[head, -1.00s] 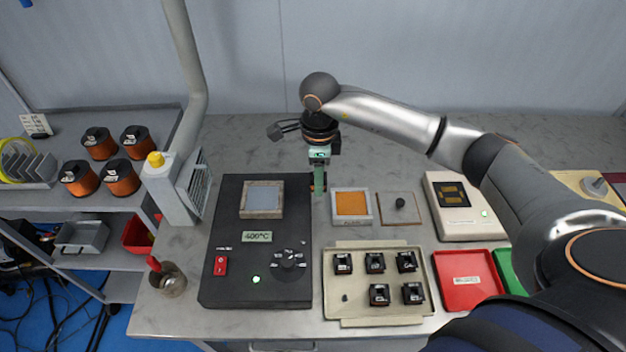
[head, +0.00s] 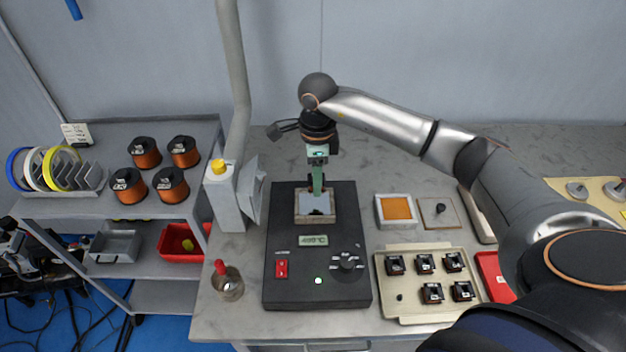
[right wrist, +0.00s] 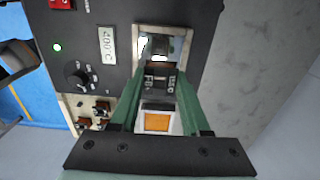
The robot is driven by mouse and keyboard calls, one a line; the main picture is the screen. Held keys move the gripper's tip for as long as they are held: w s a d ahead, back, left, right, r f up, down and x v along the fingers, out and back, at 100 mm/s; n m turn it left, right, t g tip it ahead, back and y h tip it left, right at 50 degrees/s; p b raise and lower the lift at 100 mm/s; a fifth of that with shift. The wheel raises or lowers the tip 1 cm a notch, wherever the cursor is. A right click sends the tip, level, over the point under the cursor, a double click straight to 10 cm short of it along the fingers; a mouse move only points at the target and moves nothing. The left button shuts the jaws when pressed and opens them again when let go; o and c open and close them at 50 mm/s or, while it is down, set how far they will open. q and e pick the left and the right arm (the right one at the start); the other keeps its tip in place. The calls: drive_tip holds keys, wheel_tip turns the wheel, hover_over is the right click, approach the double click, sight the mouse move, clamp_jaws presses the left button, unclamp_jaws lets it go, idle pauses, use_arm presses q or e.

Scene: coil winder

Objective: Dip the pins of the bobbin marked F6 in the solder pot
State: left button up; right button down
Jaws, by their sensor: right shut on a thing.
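My right gripper (head: 317,192) has green fingers pointing down over the square solder pot (head: 300,219), set in the black 400°C unit (head: 284,240). In the right wrist view the gripper (right wrist: 160,88) is shut on a small black bobbin (right wrist: 160,82). The bobbin's mark is too small to read, and its pins are hidden. The solder pot's pale rim (right wrist: 138,40) shows just beyond the bobbin. I cannot tell whether the pins touch the solder. My left gripper is not in view.
A beige tray (head: 386,270) with several black bobbins stands right of the unit. An orange-filled square dish (head: 398,208) and a plate with a black knob (head: 438,211) lie behind it. A fume extractor (head: 226,198) and a red-topped jar (head: 228,284) stand left.

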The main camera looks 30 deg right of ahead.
sight(315, 205)
drive_tip(key=shift+w+a, duration=0.15)
drive_tip(key=shift+a, duration=0.05)
drive_tip(key=shift+f, duration=0.1)
drive_tip(key=shift+f+b, duration=0.65)
drive_tip(key=shift+f, duration=0.8)
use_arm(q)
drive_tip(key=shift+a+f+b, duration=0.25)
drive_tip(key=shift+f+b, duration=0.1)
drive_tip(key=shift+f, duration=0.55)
use_arm(e)
drive_tip(key=shift+f, duration=0.6)
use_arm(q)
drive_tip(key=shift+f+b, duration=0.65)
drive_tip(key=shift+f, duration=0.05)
use_arm(e)
drive_tip(key=shift+f, duration=0.75)
drive_tip(key=shift+r+p, duration=1.1)
drive_tip(key=shift+r, duration=0.5)
drive_tip(key=shift+r+p, duration=0.55)
drive_tip(key=shift+r, duration=0.65)
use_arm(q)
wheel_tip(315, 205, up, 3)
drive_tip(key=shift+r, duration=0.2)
